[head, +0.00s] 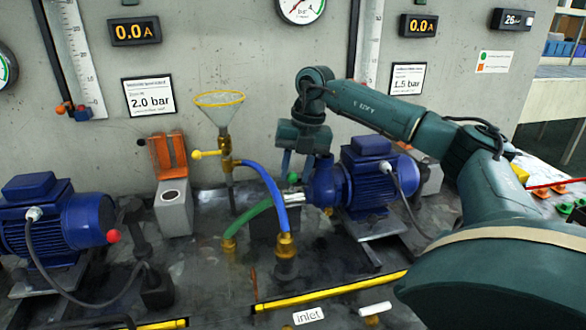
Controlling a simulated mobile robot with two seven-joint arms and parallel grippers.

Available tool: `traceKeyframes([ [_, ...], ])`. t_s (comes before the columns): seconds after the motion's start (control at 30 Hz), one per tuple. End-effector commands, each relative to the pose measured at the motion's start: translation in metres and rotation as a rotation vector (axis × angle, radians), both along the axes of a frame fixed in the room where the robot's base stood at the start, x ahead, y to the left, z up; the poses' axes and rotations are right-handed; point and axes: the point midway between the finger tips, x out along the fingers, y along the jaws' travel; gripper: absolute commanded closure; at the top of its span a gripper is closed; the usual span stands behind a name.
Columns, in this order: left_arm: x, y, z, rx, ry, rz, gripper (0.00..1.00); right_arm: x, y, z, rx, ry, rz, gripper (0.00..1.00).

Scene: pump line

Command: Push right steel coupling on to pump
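The blue right pump (368,187) stands right of centre, its round housing facing left. A green hose (258,210) rises from a brass fitting and passes behind a blue hose to the pump's left side. A small steel-coloured coupling (308,193) shows there at the hose end, partly hidden; I cannot tell whether it is fully seated. My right gripper (295,172) points down just above and around this spot, with a small green part between its fingers. Its grip is too small to make out. My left gripper is not in view.
A yellow-rimmed funnel (219,99) on a brass valve stands left of the gripper, with the blue hose (271,187) arching from it. A second blue pump (55,225) is at the left. A yellow bar (330,290) and an inlet label (308,316) lie in front.

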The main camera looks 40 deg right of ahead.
Motion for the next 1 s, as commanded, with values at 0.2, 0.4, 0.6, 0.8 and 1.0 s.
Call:
traceKeyframes([
  [0.2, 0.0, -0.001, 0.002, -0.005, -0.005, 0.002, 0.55, 0.0, -0.001, 0.0, -0.001, 0.0, -0.003, 0.55],
  [0.4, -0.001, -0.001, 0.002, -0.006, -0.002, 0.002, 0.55, -0.001, -0.002, 0.0, -0.002, 0.003, -0.004, 0.55],
  [0.6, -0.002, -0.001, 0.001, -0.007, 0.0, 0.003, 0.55, -0.001, -0.002, -0.001, -0.002, 0.003, -0.005, 0.55],
  [0.8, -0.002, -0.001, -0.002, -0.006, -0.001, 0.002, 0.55, 0.001, 0.001, -0.002, -0.003, 0.003, -0.003, 0.55],
  [1.0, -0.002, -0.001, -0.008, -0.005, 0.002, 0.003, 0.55, 0.006, 0.01, 0.013, -0.001, -0.002, -0.004, 0.55],
])
